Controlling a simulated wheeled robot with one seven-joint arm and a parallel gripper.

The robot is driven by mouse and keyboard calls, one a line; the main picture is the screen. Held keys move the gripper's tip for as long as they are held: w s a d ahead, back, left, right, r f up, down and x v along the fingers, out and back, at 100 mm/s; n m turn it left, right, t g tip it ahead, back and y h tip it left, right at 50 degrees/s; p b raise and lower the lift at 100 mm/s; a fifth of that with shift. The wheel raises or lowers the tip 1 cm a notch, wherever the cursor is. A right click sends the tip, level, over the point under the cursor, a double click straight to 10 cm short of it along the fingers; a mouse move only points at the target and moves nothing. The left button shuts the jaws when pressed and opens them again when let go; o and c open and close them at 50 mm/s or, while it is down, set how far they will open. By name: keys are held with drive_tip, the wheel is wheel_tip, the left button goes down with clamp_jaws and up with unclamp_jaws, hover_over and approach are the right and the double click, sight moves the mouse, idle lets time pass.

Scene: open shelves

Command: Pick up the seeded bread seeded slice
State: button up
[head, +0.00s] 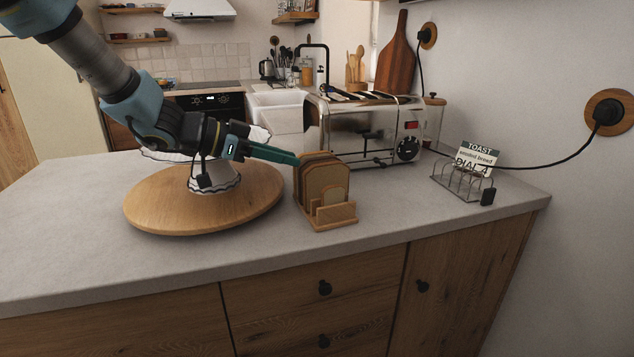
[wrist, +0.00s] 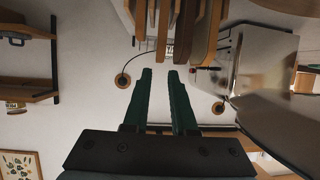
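Several bread slices (head: 323,182) stand upright in a wooden holder (head: 331,219) on the counter. In the wrist view the slices (wrist: 205,35) show edge-on at the top, side by side with narrow gaps. I cannot tell which slice is the seeded one. My gripper (head: 296,159) reaches in from the left, its green fingertips by the upper left of the slices. In the wrist view my gripper (wrist: 159,72) has its two fingers apart, with an empty gap between them. The tips lie just short of the slices; contact cannot be made out.
A round wooden board (head: 150,208) with a white scalloped stand (head: 213,183) lies under my gripper. A chrome toaster (head: 360,130) stands close behind the holder. A wire toast rack with a sign (head: 464,183) stands at right. The front counter strip is clear.

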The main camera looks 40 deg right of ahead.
approach(348, 174)
drive_tip(key=x, duration=0.5)
drive_tip(key=shift+w+d+f, duration=0.15)
drive_tip(key=shift+w+d, duration=0.15)
clamp_jaws()
